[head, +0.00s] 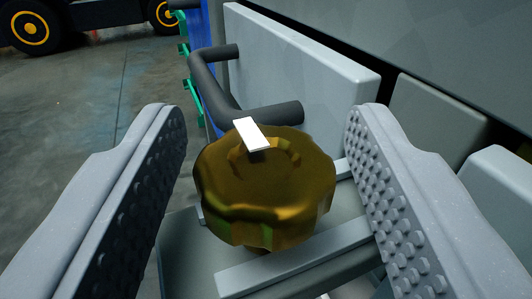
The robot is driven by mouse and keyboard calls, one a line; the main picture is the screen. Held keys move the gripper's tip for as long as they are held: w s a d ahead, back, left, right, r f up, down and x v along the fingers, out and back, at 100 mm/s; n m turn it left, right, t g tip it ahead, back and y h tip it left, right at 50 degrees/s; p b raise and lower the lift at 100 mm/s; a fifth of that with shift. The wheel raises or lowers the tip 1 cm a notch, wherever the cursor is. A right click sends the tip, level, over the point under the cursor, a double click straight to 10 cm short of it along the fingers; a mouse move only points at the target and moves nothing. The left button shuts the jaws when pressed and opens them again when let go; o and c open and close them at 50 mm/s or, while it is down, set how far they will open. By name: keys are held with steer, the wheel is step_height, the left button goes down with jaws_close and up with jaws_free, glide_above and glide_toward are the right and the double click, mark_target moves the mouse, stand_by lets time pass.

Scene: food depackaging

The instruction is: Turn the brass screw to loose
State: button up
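The brass screw (270,195) is a round, lobed knob in the middle of the head view. A white flat marker (251,134) lies on its top near the far edge. My gripper (268,125) is open, with one grey, studded finger on each side of the screw. A gap shows between the screw and each finger, wider on the right, and neither appears to touch it. The screw sits above a grey mount (190,265).
A dark grey bent handle (222,90) stands just behind the screw, close to its far edge. A light grey panel (300,75) rises behind on the right. Bare concrete floor (90,110) lies to the left, with a vehicle's black and yellow wheels (30,28) at the far left.

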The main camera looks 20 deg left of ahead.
mark_target(261, 251)
steer(key=p+v, duration=0.1)
steer(key=v, duration=0.6)
steer(key=shift+s+p, duration=0.2)
steer(key=shift+p, duration=0.15)
